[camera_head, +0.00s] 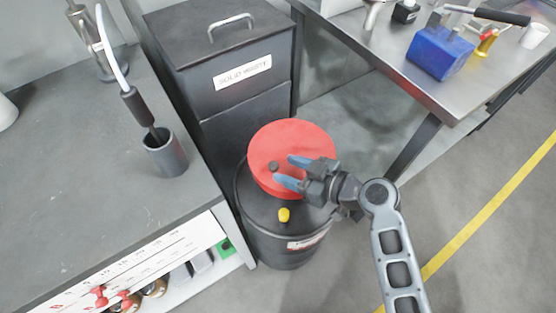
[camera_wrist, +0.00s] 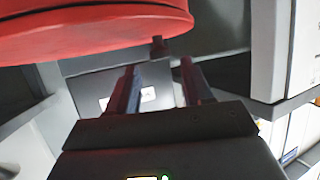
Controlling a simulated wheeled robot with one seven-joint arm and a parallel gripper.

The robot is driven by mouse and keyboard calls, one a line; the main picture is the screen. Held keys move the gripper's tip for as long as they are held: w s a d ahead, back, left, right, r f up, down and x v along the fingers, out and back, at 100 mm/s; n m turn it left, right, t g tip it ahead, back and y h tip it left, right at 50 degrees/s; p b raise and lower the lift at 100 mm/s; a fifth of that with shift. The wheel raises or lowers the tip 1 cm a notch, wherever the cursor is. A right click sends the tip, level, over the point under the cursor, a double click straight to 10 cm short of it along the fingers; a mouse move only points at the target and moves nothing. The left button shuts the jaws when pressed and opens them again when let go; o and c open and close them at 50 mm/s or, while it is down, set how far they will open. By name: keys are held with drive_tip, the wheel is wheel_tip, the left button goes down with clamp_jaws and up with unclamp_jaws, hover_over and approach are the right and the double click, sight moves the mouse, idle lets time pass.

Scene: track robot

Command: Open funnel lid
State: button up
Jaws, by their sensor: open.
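The red round funnel lid (camera_head: 300,138) sits shut on top of a black drum (camera_head: 262,232) in the head view. My gripper (camera_head: 283,170) is open and empty, reaching in from the right over the lid. In the wrist view the red lid (camera_wrist: 90,28) fills the upper left. The dark knob (camera_wrist: 158,44) stands beyond the gap between my two fingers (camera_wrist: 157,82), apparently untouched. Part of the lid is hidden by my gripper in the head view.
A yellow cap (camera_head: 284,214) is on the drum top. A dark solid waste bin (camera_head: 235,75) stands behind the drum. A grey bench (camera_head: 75,175) with a brush in a cup (camera_head: 166,155) is at left. A metal table (camera_head: 400,72) with a blue box (camera_head: 440,52) is at right.

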sight(274, 165)
drive_tip(key=shift+x, duration=2.7)
drive_tip(key=shift+c, duration=0.4)
clamp_jaws()
